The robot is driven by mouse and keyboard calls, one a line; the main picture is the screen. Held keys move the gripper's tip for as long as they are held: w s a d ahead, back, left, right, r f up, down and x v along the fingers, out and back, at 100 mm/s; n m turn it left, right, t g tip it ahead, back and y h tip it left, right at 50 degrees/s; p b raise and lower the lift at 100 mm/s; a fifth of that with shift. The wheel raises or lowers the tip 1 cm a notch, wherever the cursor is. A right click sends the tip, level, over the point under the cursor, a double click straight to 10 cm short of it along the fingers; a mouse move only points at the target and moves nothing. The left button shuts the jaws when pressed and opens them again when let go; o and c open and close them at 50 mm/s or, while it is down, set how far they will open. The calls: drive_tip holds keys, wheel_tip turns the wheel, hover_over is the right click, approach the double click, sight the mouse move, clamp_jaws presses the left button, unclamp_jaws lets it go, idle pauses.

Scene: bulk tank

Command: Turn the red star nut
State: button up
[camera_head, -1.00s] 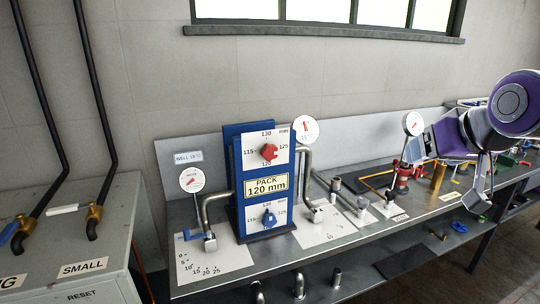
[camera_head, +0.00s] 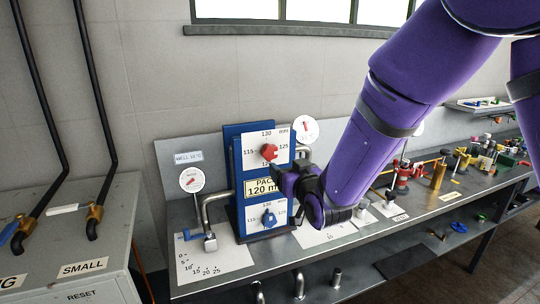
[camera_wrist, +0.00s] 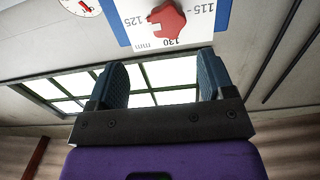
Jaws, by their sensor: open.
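The red star nut (camera_head: 268,152) sits at the middle of a white dial plate (camera_head: 253,139) on the upper part of the blue stand (camera_head: 231,133). In the wrist view the red star nut (camera_wrist: 167,20) shows at the top, upside down, beyond the fingertips and a little right of the middle between them. My gripper (camera_wrist: 158,85) is open, with its two blue-grey fingers apart and nothing between them. In the head view my gripper (camera_head: 283,172) is just below and right of the nut, and its fingertips are hard to make out. It covers part of the PACK 120 mm label.
A blue star knob (camera_head: 268,218) sits on the lower dial. Metal pipes and a round gauge (camera_head: 192,180) stand left of the stand; another gauge (camera_head: 305,130) is at right. Several fittings crowd the bench to the right. A window is above.

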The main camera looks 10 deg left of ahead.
sight(271, 155)
drive_tip(key=x, duration=0.5)
drive_tip(key=a+x, duration=0.1)
drive_tip(key=x, duration=0.5)
drive_tip(key=shift+s+f, duration=0.1)
drive_tip(key=shift+s, duration=0.1)
drive_tip(key=c, duration=0.9)
